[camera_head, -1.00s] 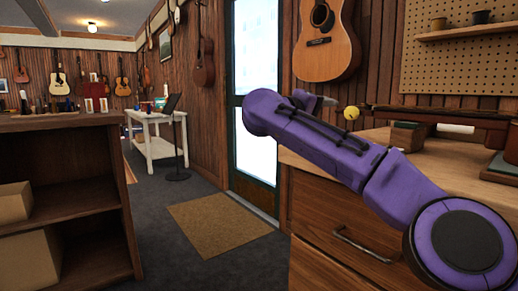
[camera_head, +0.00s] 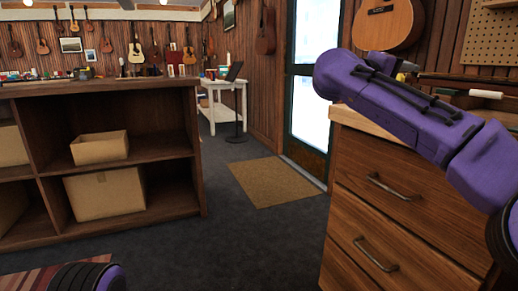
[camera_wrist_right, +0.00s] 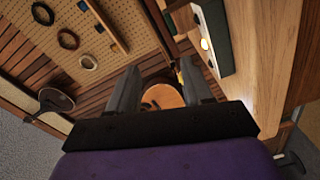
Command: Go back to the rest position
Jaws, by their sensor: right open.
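My right arm (camera_head: 415,105) is purple and reaches in from the right edge of the head view, in front of the wooden drawer cabinet. My right gripper is mostly hidden behind that arm in the head view. In the right wrist view, my right gripper (camera_wrist_right: 158,66) shows two dark fingers set apart, with nothing between them. A guitar body (camera_wrist_right: 162,100) shows beyond the fingers, at a distance. A purple and black part of my body (camera_head: 92,277) shows at the bottom left of the head view. My left gripper is not in view.
The drawer cabinet (camera_head: 400,215) stands at the right, under the arm. A brown shelf unit (camera_head: 110,97) with cardboard boxes (camera_head: 99,147) stands at the left. Carpet (camera_head: 240,235) and a tan mat (camera_head: 272,181) lie clear between them. A guitar (camera_head: 388,22) hangs above the cabinet.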

